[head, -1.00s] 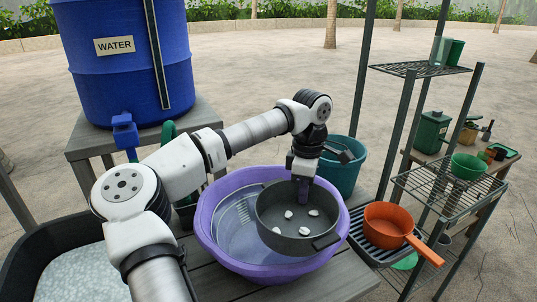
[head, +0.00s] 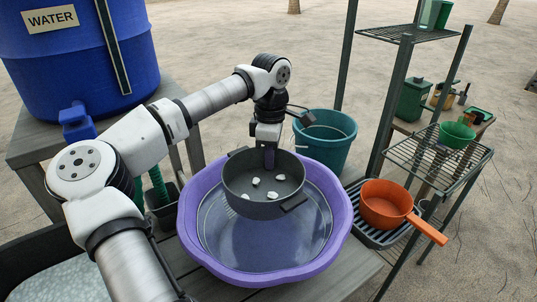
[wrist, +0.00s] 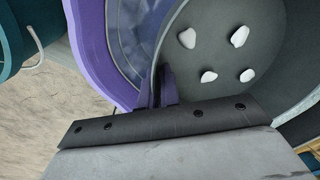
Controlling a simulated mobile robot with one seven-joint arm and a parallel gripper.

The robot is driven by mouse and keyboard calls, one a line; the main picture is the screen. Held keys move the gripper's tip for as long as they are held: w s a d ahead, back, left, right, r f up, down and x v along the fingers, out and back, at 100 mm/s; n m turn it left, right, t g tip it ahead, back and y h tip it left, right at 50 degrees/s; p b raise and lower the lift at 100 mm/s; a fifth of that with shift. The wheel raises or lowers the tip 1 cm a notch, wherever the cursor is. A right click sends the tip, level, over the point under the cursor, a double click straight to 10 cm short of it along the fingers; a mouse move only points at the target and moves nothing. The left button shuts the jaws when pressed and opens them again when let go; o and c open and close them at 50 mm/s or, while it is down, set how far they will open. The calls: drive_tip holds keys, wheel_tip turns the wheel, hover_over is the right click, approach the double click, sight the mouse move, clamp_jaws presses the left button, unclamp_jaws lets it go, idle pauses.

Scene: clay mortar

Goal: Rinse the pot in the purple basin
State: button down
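The dark grey pot (head: 245,196) with two side handles is over the back part of the purple basin (head: 195,240). Several white pieces (head: 256,181) lie on its floor. The basin holds clear, bluish water (head: 262,238), seen in front of the pot. Whether the pot's underside touches the water cannot be told. My gripper (head: 269,160) points down at the pot's far wall. In the wrist view its fingers (wrist: 158,88) are closed on the pot's wall, with the white pieces (wrist: 239,36) beside them.
A teal bucket (head: 326,139) stands behind the basin. An orange saucepan (head: 383,212) sits on a dark rack (head: 370,234) at right, its handle sticking out. A wire shelf (head: 420,155) stands beyond. The blue water barrel (head: 70,60) with its tap is at left.

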wheel_tip(320, 180, down, 14)
drive_tip(key=b, duration=0.9)
drive_tip(key=shift+f+b, duration=0.15)
drive_tip(key=shift+b, duration=0.2)
drive_tip(key=shift+f, duration=0.2)
drive_tip(key=shift+f+b, duration=0.3)
drive_tip(key=shift+f, duration=0.1)
drive_tip(key=shift+r, duration=0.2)
